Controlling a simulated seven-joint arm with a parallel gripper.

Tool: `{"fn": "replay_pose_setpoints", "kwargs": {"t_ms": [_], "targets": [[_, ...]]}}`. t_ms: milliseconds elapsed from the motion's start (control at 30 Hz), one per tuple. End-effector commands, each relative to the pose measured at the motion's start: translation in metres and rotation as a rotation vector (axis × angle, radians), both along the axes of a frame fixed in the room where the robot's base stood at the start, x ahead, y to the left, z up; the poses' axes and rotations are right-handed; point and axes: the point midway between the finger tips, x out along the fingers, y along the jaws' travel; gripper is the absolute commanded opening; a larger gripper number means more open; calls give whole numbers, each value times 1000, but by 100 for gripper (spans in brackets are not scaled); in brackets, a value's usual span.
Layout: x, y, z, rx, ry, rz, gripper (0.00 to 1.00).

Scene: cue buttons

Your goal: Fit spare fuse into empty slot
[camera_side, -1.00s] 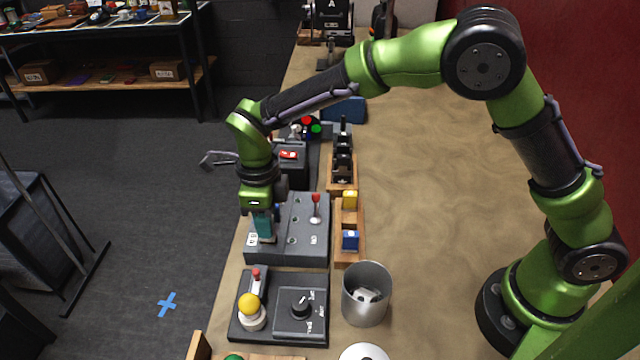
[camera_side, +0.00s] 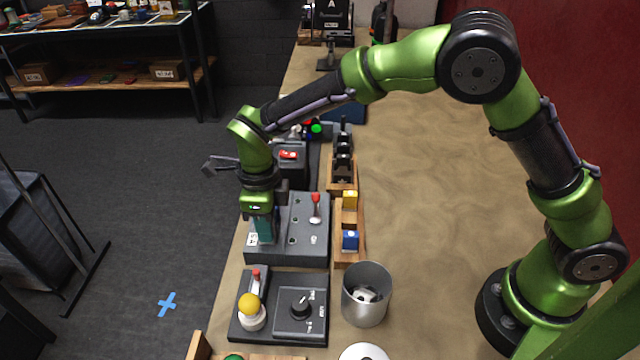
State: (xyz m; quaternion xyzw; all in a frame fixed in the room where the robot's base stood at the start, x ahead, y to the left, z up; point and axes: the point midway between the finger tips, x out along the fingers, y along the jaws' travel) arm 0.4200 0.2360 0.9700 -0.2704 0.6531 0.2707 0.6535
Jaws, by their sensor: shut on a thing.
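My gripper (camera_side: 262,238) points down over the left part of the grey panel (camera_side: 283,255), which has a red-tipped lever (camera_side: 315,205) and several small round holes or fittings. A teal part shows below my green wrist, close to the panel surface. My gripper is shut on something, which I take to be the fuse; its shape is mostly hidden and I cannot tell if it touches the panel. A white marked label (camera_side: 252,240) is beside the fingers. I cannot make out the empty slot; the gripper may cover it.
A wooden rack right of the panel holds a yellow block (camera_side: 350,200) and a blue block (camera_side: 350,240). The bench at right is clear.

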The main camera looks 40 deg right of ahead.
Motion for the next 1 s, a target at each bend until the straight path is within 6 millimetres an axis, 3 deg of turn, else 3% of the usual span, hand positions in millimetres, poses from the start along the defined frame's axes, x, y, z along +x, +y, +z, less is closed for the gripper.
{"fn": "replay_pose_setpoints", "kwargs": {"t_ms": [833, 867, 1000], "targets": [[0, 0, -11, -1, 1, 0, 0], [0, 0, -11, -1, 1, 0, 24], [0, 0, -11, 0, 0, 0, 46]]}}
